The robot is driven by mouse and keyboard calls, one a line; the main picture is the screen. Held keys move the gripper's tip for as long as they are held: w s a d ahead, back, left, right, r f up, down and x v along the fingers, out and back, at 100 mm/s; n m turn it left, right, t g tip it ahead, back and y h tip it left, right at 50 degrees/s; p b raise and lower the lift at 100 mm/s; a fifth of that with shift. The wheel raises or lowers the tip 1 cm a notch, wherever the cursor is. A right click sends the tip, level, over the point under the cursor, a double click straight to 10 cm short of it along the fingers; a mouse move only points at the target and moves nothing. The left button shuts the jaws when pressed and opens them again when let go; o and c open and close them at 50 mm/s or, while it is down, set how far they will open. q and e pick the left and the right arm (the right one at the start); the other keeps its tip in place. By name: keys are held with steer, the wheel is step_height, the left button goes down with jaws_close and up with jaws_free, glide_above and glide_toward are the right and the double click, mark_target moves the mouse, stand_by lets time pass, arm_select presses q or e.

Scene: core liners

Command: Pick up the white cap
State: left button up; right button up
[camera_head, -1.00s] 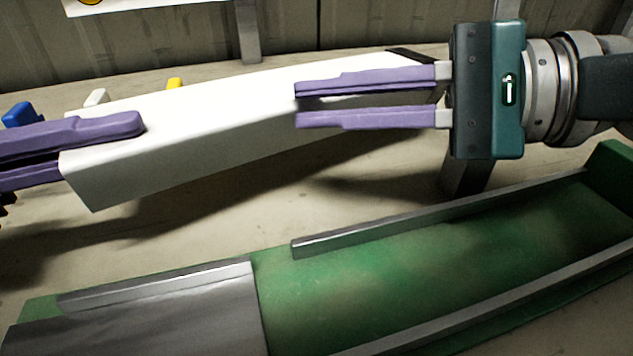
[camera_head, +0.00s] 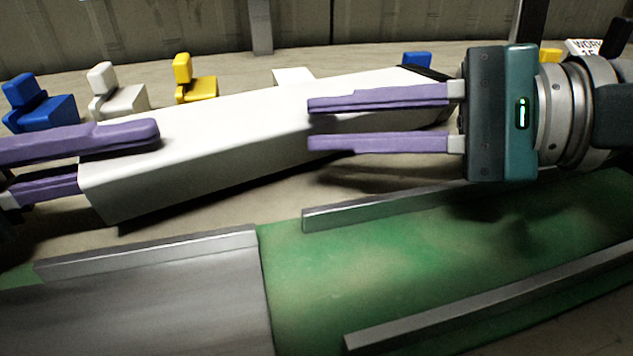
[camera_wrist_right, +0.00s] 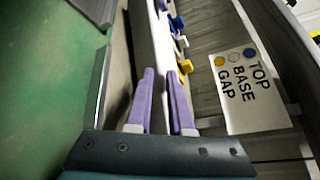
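A white cap (camera_head: 118,92) stands on the bench at the back left, between a blue cap (camera_head: 40,104) and a yellow cap (camera_head: 192,80). It also shows in the right wrist view (camera_wrist_right: 181,42). A long white liner (camera_head: 215,125) lies slantwise in front of the caps, above the green tray. My left gripper (camera_head: 118,158) has its purple fingers above and below the liner's left end; the lower finger is partly hidden. My right gripper (camera_head: 310,123) is at the liner's right part, with the liner between its fingers. Neither gripper is at the white cap.
A green tray (camera_head: 400,265) with metal rails (camera_head: 150,250) fills the foreground. A pale block (camera_head: 294,75) and another blue piece (camera_head: 416,59) stand behind the liner. A sign reading TOP BASE GAP (camera_wrist_right: 248,100) shows in the right wrist view. A wall stands behind the bench.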

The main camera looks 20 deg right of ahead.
arm_select(q)
steer(key=o, duration=0.3)
steer(key=shift+w, duration=0.1)
arm_select(e)
steer(key=o, duration=0.3)
steer(key=shift+r, duration=0.2)
arm_select(q)
steer(key=o, duration=0.9)
steer(key=shift+a, duration=0.1)
steer(key=shift+c, duration=0.2)
arm_select(e)
steer(key=shift+w, duration=0.1)
arm_select(q)
steer(key=shift+a, duration=0.1)
steer(key=a, duration=0.8)
steer(key=shift+s, duration=0.2)
steer(key=shift+d, duration=0.1)
arm_select(e)
steer(key=o, duration=0.8)
